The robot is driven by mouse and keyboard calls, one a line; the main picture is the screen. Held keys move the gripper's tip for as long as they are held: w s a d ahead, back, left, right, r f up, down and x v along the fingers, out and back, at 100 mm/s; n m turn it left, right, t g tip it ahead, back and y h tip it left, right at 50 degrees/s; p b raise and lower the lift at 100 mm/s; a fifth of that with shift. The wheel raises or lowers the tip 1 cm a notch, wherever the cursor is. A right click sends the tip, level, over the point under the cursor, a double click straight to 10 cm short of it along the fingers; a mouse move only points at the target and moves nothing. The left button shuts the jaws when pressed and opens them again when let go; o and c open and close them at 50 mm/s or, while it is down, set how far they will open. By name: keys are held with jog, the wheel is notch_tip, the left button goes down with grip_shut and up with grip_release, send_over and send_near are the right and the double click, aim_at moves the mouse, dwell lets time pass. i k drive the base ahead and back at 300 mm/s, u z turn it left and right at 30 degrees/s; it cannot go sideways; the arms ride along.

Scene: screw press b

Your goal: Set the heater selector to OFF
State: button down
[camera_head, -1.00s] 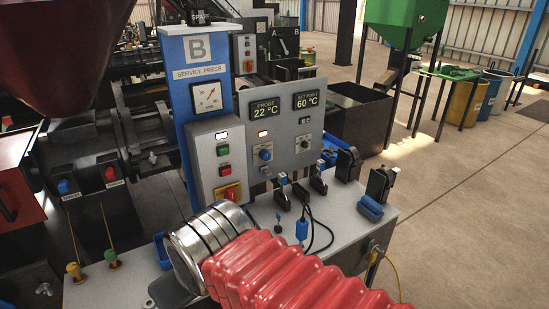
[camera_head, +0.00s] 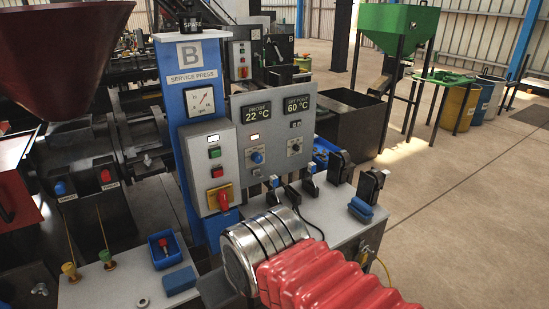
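The press's grey control panel (camera_head: 278,172) faces me, with displays reading PROBE 22 °C and SET POINT 60 °C. A blue knob (camera_head: 257,157) sits below a lit lamp on its left half. A smaller dark dial (camera_head: 295,147) is on its right half. The lettering around both is too small to read, so I cannot tell which is the heater selector or where it points. My arm, with red bellows and a ringed metal end, comes in from the lower right and stands in front of the bench. My gripper's fingers do not show.
A grey switch box (camera_head: 207,160) with green and red buttons and a red-yellow rotary switch (camera_head: 223,198) stands left of the panel. Black clamps (camera_head: 341,168) stand on the bench at right. A blue tray (camera_head: 165,252) holds a red-topped item. Open floor lies to the right.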

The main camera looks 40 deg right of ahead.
aim_at(256, 157)
jog(key=z, duration=2)
jog(key=k, duration=0.7)
jog(key=u, duration=1)
jog(key=i, duration=0.95)
jog(key=z, duration=0.05)
